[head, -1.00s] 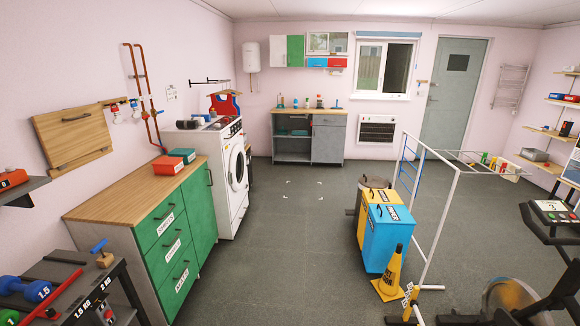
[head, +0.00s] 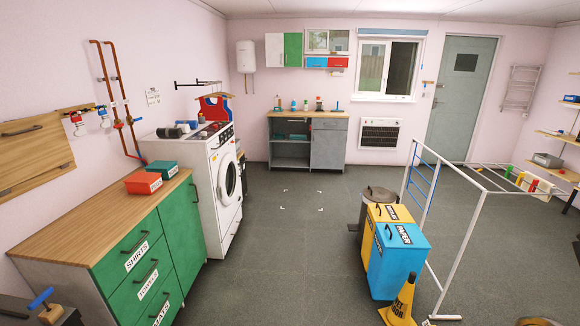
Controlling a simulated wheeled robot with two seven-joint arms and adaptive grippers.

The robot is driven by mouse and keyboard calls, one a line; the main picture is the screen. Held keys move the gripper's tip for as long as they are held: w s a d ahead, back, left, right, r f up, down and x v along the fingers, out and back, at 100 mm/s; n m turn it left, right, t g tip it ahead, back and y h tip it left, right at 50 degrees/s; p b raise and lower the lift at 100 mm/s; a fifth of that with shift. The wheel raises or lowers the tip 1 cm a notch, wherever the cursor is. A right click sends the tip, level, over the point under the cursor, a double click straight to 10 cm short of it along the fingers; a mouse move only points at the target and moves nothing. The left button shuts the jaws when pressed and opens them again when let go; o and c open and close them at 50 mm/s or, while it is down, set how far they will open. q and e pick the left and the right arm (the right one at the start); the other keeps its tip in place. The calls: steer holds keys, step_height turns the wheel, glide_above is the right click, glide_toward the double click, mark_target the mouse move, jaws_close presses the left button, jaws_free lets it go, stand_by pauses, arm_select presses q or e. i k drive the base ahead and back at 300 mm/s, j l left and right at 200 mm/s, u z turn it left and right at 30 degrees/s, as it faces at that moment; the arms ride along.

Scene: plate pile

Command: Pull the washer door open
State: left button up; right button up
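The washer (head: 199,190) is a white front-loading machine on the left, just beyond the green cabinet. Its round door (head: 229,180) has a dark glass centre and a white rim. The door faces right into the room and looks closed, seen at a steep angle. Neither my left nor my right gripper shows in the head view.
A green drawer cabinet (head: 138,255) with a wooden top stands on the near side of the washer. A blue bin (head: 396,265), a yellow wet-floor cone (head: 401,300) and a white drying rack (head: 463,235) stand on the right. The grey floor (head: 290,235) between is clear.

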mark_target(226, 201)
steer(key=i+u, duration=0.25)
steer(key=i, duration=0.55)
steer(key=i+l+u, duration=0.2)
steer(key=i, duration=0.6)
steer(key=i+j, duration=0.1)
steer(key=i, duration=0.75)
steer(key=i+j+z, duration=0.2)
steer(key=i, duration=0.25)
steer(key=i+j+z, duration=0.15)
steer(key=i, duration=0.25)
steer(key=j, duration=0.1)
